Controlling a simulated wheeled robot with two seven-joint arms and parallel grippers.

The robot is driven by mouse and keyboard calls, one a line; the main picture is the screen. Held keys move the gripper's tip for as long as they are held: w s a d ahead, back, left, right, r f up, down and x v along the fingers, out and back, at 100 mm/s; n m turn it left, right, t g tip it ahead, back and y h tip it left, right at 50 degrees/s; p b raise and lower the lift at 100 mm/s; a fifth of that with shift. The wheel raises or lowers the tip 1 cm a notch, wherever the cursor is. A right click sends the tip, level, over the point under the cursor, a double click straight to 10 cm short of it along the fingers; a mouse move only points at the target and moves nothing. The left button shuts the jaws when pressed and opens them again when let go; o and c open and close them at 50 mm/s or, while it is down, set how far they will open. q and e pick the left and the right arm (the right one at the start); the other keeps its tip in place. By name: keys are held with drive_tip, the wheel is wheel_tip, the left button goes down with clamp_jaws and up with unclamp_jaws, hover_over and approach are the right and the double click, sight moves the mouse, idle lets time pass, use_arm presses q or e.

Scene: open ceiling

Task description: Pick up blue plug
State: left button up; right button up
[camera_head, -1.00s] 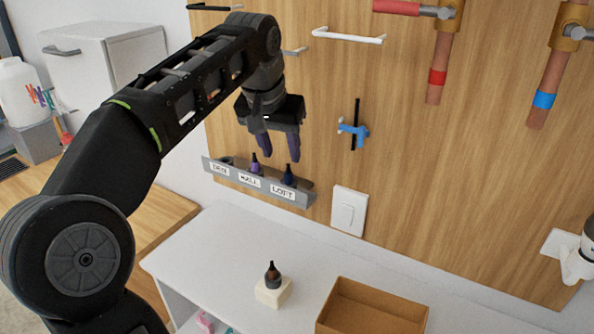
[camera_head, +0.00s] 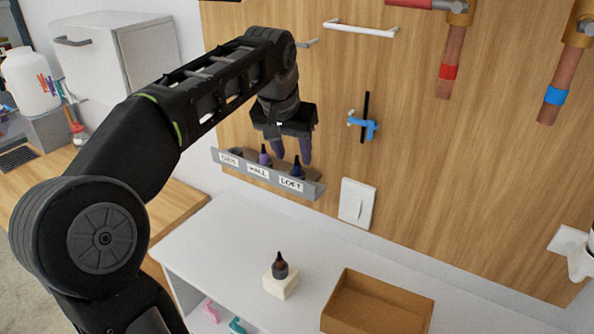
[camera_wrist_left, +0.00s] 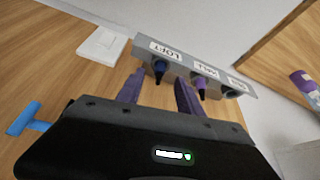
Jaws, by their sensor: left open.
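The blue plug (camera_head: 297,169), dark blue with a black tip, stands in the "LOFT" place of a grey wall rack (camera_head: 318,192). It also shows in the left wrist view (camera_wrist_left: 160,69). My left gripper (camera_head: 293,154) is open and empty, its purple fingers pointing down close to the blue plug. In the left wrist view the fingertips (camera_wrist_left: 158,84) lie on either side of the plug in the picture, with no visible contact. A purple plug (camera_head: 264,156) stands in the "WALL" place beside it. My right gripper is out of view.
Below stands a white shelf (camera_head: 225,240) with a black-tipped piece (camera_head: 280,266) on a cream block (camera_head: 281,286). An open brown box (camera_head: 345,320) is to its right. A switch plate (camera_head: 357,203) and a blue-handled fitting (camera_head: 363,128) are on the wooden wall.

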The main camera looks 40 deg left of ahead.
sight(296, 164)
use_arm(q)
drive_tip(key=p+x, duration=0.1)
drive_tip(key=x, duration=0.3)
drive_tip(key=shift+w+f, duration=0.1)
idle(0.4)
clamp_jaws()
idle(0.4)
